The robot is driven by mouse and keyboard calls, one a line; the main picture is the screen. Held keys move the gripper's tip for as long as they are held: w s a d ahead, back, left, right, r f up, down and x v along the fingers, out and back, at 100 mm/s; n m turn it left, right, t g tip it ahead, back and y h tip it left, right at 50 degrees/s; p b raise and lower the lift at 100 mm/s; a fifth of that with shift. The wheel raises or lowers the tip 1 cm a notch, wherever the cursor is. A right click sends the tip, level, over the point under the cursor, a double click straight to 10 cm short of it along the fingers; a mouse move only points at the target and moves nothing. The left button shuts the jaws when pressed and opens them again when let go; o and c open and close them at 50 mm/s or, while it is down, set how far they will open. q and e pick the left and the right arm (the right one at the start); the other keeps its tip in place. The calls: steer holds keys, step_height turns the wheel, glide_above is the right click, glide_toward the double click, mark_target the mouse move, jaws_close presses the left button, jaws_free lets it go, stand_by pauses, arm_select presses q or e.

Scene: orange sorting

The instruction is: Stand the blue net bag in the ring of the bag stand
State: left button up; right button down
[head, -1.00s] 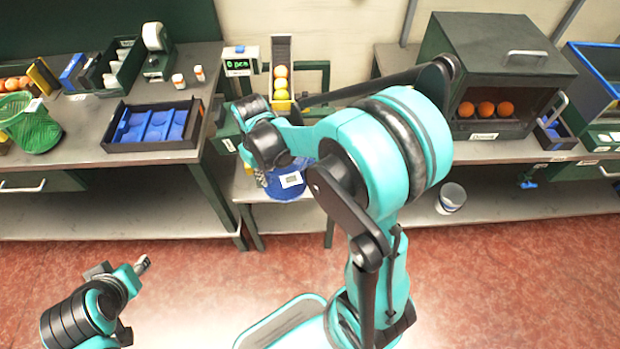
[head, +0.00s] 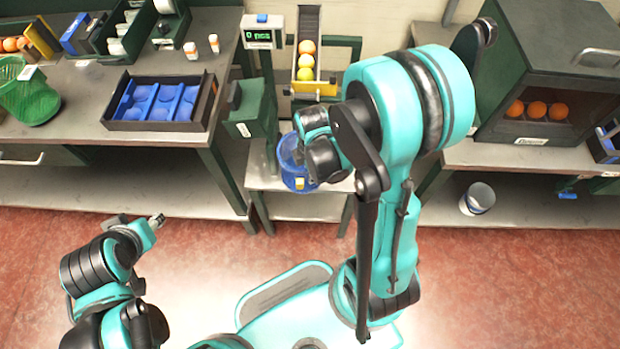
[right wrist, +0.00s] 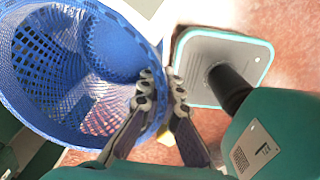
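The blue net bag (head: 288,160) is upright, open end up, above or on the low grey table below the orange chute; I cannot tell if it touches. My right gripper (head: 308,178) is at the bag's right side, its fingertips mostly hidden in the head view. In the right wrist view the bag (right wrist: 50,75) fills the left, and my right gripper (right wrist: 162,85) has one finger inside and one outside its rim, closed on it. My left gripper (head: 158,220) is low at left, far from the bag; its finger gap is unclear. I cannot make out the stand's ring.
A green box-like unit (head: 250,112) stands left of the bag. The chute (head: 306,50) with several fruits is behind it. A blue tray (head: 160,100) and green basket (head: 30,95) are on the left bench. A dark cabinet (head: 540,70) is at right.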

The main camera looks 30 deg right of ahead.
steer(key=w+d+f, duration=0.1)
steer(key=w, duration=0.2)
steer(key=w+d+f+b, duration=0.1)
steer(key=w+d, duration=0.1)
steer(key=w, duration=0.1)
steer(key=w+d+f+b, duration=0.1)
steer(key=w+d+f, duration=0.1)
steer(key=w, duration=0.1)
steer(key=shift+d, duration=0.25)
steer(key=shift+f+b, duration=0.65)
steer(key=shift+f, duration=0.1)
stand_by(0.6)
steer(key=c, duration=1.6)
jaws_free()
steer(key=shift+c, duration=0.2)
steer(key=shift+r, duration=0.15)
